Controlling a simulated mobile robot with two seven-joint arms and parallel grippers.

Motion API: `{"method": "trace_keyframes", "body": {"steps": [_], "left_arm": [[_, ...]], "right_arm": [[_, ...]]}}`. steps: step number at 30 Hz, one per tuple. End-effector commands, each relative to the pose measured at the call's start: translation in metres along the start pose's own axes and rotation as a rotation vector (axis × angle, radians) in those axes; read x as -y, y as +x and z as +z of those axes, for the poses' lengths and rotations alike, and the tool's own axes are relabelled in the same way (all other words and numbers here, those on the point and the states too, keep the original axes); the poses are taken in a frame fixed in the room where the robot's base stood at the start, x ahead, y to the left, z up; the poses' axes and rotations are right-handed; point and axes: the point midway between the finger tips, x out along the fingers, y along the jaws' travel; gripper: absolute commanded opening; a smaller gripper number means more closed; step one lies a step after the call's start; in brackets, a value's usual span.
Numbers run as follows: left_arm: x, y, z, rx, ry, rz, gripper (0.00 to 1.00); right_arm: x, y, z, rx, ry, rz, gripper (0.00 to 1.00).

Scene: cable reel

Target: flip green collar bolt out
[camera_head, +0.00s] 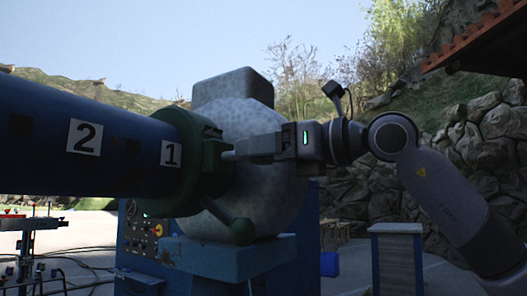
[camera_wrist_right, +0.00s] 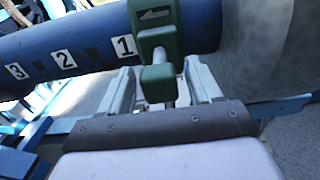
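The green collar (camera_head: 187,160) sits around the blue numbered shaft (camera_head: 60,135), against the grey speckled housing. My right gripper (camera_head: 230,156) reaches in from the right at the collar. In its wrist view the two fingers (camera_wrist_right: 166,88) stand apart, one on each side of the block and stem, with visible gaps. Whether a fingertip touches the collar is unclear. My left gripper is not in view.
The grey housing (camera_head: 262,145) stands close behind my right gripper on a blue base (camera_head: 225,257). A green knob on a lever (camera_head: 242,231) sticks out below the collar. A control panel (camera_head: 147,232) is at lower left. A blue bin stands at lower right.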

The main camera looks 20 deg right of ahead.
Motion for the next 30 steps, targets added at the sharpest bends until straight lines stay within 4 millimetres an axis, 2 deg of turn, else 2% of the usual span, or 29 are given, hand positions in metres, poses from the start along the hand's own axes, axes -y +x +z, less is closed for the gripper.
{"method": "trace_keyframes", "body": {"steps": [5,12,16,20,30], "left_arm": [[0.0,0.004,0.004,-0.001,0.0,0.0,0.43],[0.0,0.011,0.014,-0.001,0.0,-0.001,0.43],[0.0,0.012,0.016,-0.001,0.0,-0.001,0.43],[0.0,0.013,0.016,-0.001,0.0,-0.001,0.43],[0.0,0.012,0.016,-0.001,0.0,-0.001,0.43]], "right_arm": [[0.001,-0.012,-0.001,0.003,0.0,-0.002,0.64],[0.0,-0.052,-0.002,0.003,-0.001,-0.001,0.64],[0.001,-0.067,-0.001,0.002,0.0,-0.002,0.64],[0.0,-0.072,0.0,0.0,0.0,-0.001,0.64],[0.0,-0.072,0.0,0.0,0.0,-0.001,0.64]]}}
